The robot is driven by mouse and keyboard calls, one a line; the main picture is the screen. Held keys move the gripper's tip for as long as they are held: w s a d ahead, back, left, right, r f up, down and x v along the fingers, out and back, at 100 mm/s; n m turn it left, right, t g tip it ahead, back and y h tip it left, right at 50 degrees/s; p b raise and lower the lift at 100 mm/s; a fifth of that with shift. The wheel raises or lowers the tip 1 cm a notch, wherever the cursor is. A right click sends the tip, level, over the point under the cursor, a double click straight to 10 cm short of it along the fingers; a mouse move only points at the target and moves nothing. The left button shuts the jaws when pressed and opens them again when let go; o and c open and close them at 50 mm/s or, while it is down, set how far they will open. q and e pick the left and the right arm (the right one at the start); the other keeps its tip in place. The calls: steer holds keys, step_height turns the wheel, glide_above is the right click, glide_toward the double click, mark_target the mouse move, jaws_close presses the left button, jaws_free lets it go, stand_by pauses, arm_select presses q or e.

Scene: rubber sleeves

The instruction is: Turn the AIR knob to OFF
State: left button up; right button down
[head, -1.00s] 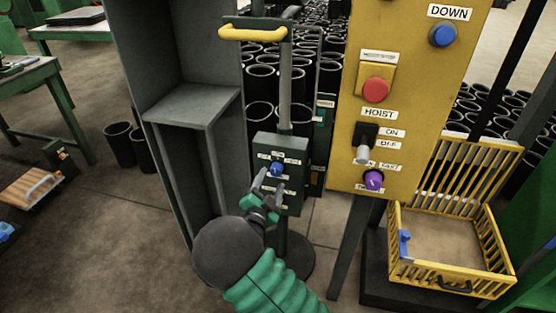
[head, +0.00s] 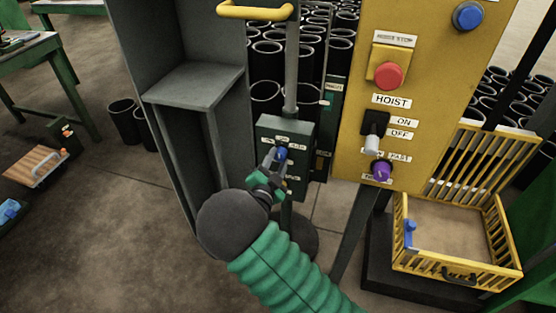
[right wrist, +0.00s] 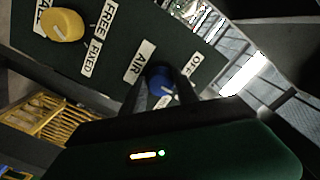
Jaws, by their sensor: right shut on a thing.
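The blue AIR knob (right wrist: 160,78) is on a dark green control box (head: 297,132) on a post. In the right wrist view the AIR label (right wrist: 139,62) is beside it, and a partly hidden label (right wrist: 194,66) beginning with O is on its other side. My right gripper (head: 275,160) is at the front of the box. In the right wrist view its two dark fingers (right wrist: 163,88) are on either side of the knob, shut on it. The knob's pointer mark is too small to read. My left gripper is not in view.
A yellow knob (right wrist: 62,25) with FREE and FIXED labels is on the same box. A yellow HOIST panel (head: 408,70) stands to the right, with a grey open cabinet (head: 190,85) to the left. A yellow crate (head: 455,262) stands low at right.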

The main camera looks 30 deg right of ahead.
steer(key=shift+d+r, duration=0.1)
steer(key=shift+r, duration=0.05)
steer(key=n+p, duration=0.1)
steer(key=p, duration=0.1)
steer(key=n+p, duration=0.1)
steer(key=n, duration=0.1)
steer(key=shift+d+r+n+p, duration=0.1)
steer(key=shift+r+n+p, duration=0.1)
steer(key=shift+n+p, duration=0.15)
steer(key=n+p, duration=0.2)
steer(key=n, duration=0.1)
steer(key=shift+f+n+p, duration=0.1)
steer(key=shift+n+p, duration=0.75)
steer(key=shift+n, duration=0.1)
steer(key=c, duration=1.2)
jaws_free()
steer(key=shift+o, duration=1.4)
steer(key=shift+f, duration=0.15)
steer(key=shift+f, duration=0.1)
